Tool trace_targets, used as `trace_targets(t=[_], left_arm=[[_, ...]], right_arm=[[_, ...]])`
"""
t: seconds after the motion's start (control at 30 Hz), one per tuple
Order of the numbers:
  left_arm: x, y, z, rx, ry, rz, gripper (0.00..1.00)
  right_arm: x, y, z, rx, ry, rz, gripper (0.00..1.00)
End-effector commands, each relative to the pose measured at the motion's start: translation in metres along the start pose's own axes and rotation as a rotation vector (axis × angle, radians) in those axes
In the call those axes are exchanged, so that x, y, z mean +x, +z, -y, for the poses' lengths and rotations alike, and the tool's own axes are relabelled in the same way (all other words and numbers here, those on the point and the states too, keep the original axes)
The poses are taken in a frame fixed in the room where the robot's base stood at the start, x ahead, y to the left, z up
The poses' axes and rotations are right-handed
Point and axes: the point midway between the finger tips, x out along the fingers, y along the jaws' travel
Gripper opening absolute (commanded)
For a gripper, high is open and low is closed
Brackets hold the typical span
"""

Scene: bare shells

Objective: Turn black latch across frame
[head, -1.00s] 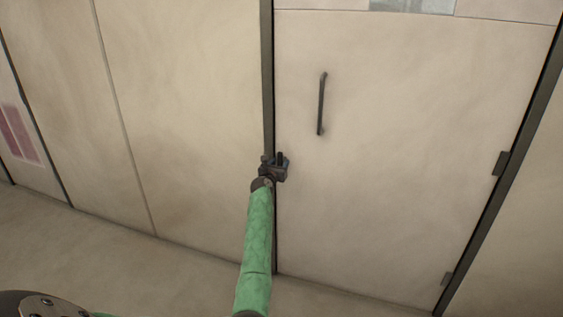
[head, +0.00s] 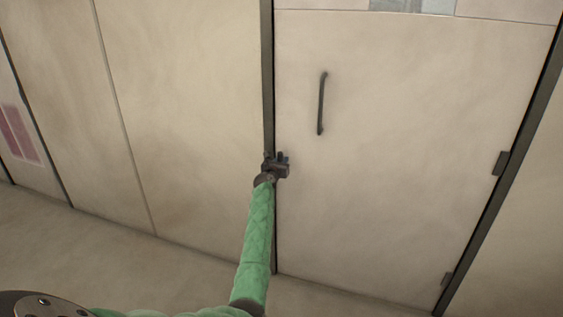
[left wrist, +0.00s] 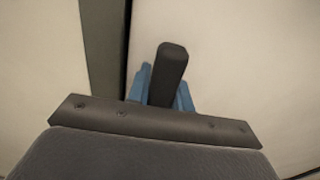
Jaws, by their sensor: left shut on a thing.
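My left gripper (head: 280,160) is at the left edge of the door (head: 410,180), beside the dark frame post (head: 267,75). In the left wrist view the black latch (left wrist: 171,66) stands out between the blue fingers of my left gripper (left wrist: 163,92), which is shut on it. The latch points up and slightly to the right there, on the door side of the dark frame strip (left wrist: 105,50). Its lower part is hidden behind the gripper body. In the head view the gripper covers most of the latch. My right gripper is not in view.
A dark vertical handle (head: 321,103) is on the door above and right of my gripper. Hinges (head: 501,163) are on the door's right edge. A plain wall panel (head: 190,110) lies to the left. The floor (head: 110,255) in front is clear.

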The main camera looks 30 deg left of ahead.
Motion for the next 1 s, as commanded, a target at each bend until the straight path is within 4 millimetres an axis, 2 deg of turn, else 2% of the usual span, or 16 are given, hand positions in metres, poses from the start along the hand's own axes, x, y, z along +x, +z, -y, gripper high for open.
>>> trace_targets(t=[0.37,0.73,1.0], left_arm=[[0.000,0.000,0.002,0.106,-0.001,-0.001,0.00],[0.000,-0.002,0.005,0.421,0.000,-0.001,0.00],[0.000,-0.004,0.008,0.680,-0.001,-0.001,0.00]], right_arm=[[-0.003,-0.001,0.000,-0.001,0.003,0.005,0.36],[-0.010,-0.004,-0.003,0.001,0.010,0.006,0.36],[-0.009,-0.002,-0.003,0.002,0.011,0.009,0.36]])
